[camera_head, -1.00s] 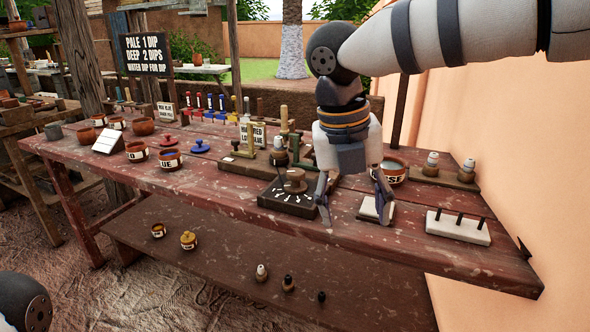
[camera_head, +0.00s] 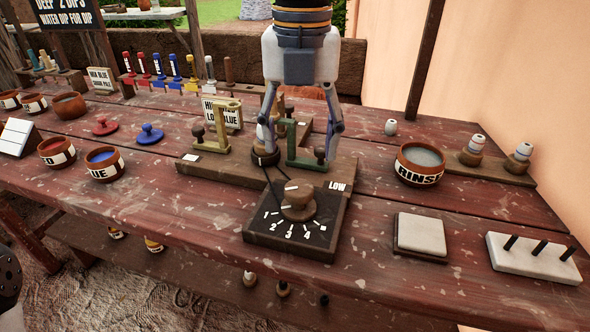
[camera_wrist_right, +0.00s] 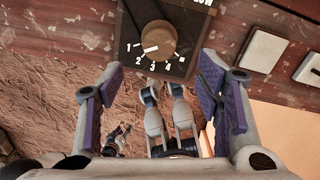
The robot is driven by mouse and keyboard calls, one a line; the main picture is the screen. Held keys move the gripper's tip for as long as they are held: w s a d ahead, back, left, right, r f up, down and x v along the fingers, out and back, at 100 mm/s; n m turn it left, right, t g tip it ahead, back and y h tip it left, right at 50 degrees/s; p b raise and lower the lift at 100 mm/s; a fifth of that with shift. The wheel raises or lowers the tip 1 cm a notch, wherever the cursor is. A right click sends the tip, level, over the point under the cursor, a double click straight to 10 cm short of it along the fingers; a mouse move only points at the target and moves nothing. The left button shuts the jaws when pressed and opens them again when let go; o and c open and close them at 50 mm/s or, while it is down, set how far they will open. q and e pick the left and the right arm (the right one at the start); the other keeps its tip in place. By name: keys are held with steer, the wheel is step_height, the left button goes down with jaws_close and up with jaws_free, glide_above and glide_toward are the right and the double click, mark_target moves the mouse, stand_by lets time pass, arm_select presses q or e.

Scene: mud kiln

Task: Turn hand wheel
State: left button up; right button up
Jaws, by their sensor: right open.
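The round wooden hand wheel (camera_head: 297,197) sits on a dark dial board (camera_head: 322,240) numbered 1 to 4. A white mark on its base points near 1 and 2. My right gripper (camera_head: 300,150) is open and empty, fingers pointing down, seen above and behind the wheel in the head view. In the wrist view the wheel (camera_wrist_right: 158,37) lies ahead, between the lines of the spread fingers (camera_wrist_right: 155,80), apart from them. A small dark gripper-like shape (camera_wrist_right: 118,138), perhaps my left gripper, is too small to read.
Brass and green brackets (camera_head: 306,156) stand close behind the dial, by the right fingers. A rinse bowl (camera_head: 420,165), a pale tile (camera_head: 420,235) and a pegged block (camera_head: 533,258) are to the right. Colour bowls (camera_head: 104,164) are at left. The bench front beside the dial is clear.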

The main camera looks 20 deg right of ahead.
mark_target(299, 187)
step_height(299, 187, down, 8)
steer(key=shift+w+f+b, duration=0.15)
steer(key=shift+b, duration=0.25)
steer(key=c, duration=1.2)
